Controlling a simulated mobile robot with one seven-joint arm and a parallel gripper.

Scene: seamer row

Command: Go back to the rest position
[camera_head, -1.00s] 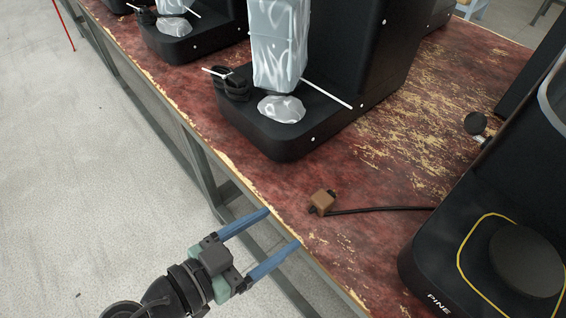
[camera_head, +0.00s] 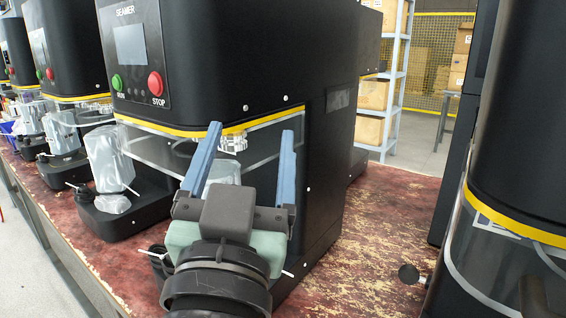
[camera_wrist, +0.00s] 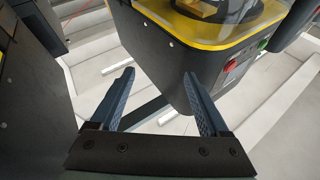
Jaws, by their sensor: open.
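My gripper (camera_head: 243,165) is open, with its two blue fingers apart and nothing between them. In the head view it is raised in front of the nearest black seamer (camera_head: 330,140) and hides part of it. In the wrist view the open fingers of the gripper (camera_wrist: 158,98) also show empty. A black machine body with a yellow edge (camera_wrist: 185,38) shows beyond them there. I cannot tell from the pictures whether the fingers touch anything.
Several seamers stand in a row along the worn red bench (camera_head: 385,215). Another black machine (camera_head: 520,130) is close on the right, with a lever knob (camera_head: 408,274) beside it. A shelf with boxes (camera_head: 385,95) stands behind. Bare bench top lies between the machines.

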